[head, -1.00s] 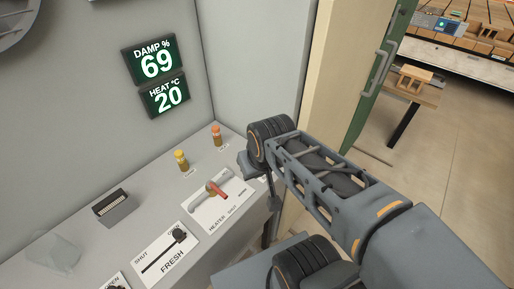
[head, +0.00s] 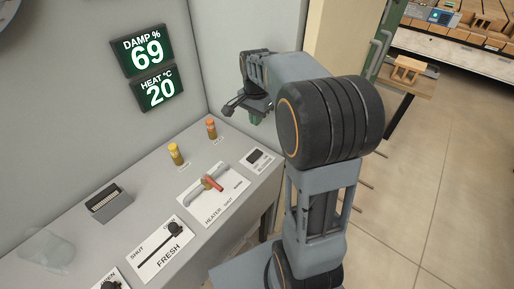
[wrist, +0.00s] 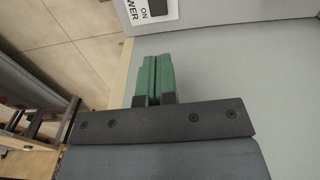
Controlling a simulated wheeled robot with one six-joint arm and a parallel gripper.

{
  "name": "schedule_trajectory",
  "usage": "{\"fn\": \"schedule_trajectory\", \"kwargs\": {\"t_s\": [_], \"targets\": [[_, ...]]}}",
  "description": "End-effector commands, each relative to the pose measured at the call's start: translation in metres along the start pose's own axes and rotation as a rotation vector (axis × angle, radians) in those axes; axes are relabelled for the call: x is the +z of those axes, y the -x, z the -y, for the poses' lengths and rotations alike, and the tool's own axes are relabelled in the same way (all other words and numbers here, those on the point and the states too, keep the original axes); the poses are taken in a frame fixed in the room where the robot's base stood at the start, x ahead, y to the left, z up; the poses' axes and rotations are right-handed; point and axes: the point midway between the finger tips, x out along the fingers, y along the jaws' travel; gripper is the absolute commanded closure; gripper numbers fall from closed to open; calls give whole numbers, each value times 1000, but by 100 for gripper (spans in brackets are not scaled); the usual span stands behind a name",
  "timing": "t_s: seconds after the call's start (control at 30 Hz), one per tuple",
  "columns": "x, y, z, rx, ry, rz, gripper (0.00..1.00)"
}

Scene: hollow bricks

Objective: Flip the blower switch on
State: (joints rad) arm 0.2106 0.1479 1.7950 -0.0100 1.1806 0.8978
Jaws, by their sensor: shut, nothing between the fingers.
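The blower switch (head: 257,156) is a black rocker on a small white plate at the right end of the grey console. In the wrist view its black rocker (wrist: 158,7) is cut off by the top edge, with "ON" and the letters "WER" readable beside it. I cannot tell which way the rocker is set. My gripper (head: 257,118) is raised above and behind the plate in the head view, apart from it. Its green fingers also show in the wrist view (wrist: 152,80), shut together with nothing between them, and the plate lies beyond their tips.
The fresh slider (head: 174,230) is nearer. Wall displays (head: 147,52) read damp 69 and heat 20. A door frame (head: 345,40) is at right.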

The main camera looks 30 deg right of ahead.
Motion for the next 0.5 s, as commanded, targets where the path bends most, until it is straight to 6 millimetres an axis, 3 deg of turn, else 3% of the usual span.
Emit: {"fn": "schedule_trajectory", "kwargs": {"t_s": [0.5], "targets": [[-6, -6, 2, 10, -39, 7, 100]]}}
